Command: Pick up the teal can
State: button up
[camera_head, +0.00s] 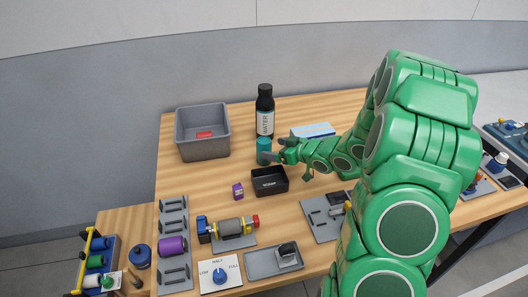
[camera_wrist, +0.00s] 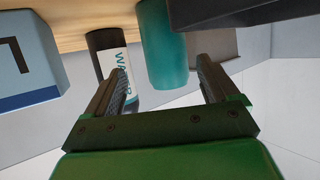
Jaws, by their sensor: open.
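The teal can (camera_head: 264,146) stands upright on the wooden table, in front of the dark water bottle (camera_head: 265,112). My gripper (camera_head: 272,157) is close to the can, at its lower right in the head view. In the wrist view the can (camera_wrist: 163,45) shows beyond and between the two open fingers of my gripper (camera_wrist: 166,78). Nothing is held between the fingers. The wrist picture is upside down, with the tabletop at the top. Whether a finger touches the can is not clear.
The black labelled box (camera_head: 269,182) stands just in front of the can. The water bottle (camera_wrist: 108,55) is close behind it. A grey bin (camera_head: 203,148) with a red item is to the left, and a light blue box (camera_head: 313,130) to the right.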

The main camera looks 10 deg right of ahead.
aim_at(270, 150)
jog(key=shift+s+a+f+x, duration=0.1)
jog(key=shift+x, duration=0.65)
jog(key=shift+s+a+f+x, duration=0.1)
jog(key=shift+s+x, duration=0.05)
jog(key=shift+x, duration=0.55)
jog(key=shift+s+a+f+x, duration=0.1)
jog(key=shift+x, duration=0.65)
jog(key=shift+w+a+f, duration=0.2)
jog(key=shift+w+a, duration=0.1)
jog(key=shift+w, duration=0.15)
jog(key=shift+c, duration=0.5)
jog(key=c, duration=1.1)
jog(key=shift+r, duration=0.1)
jog(key=shift+c, duration=0.2)
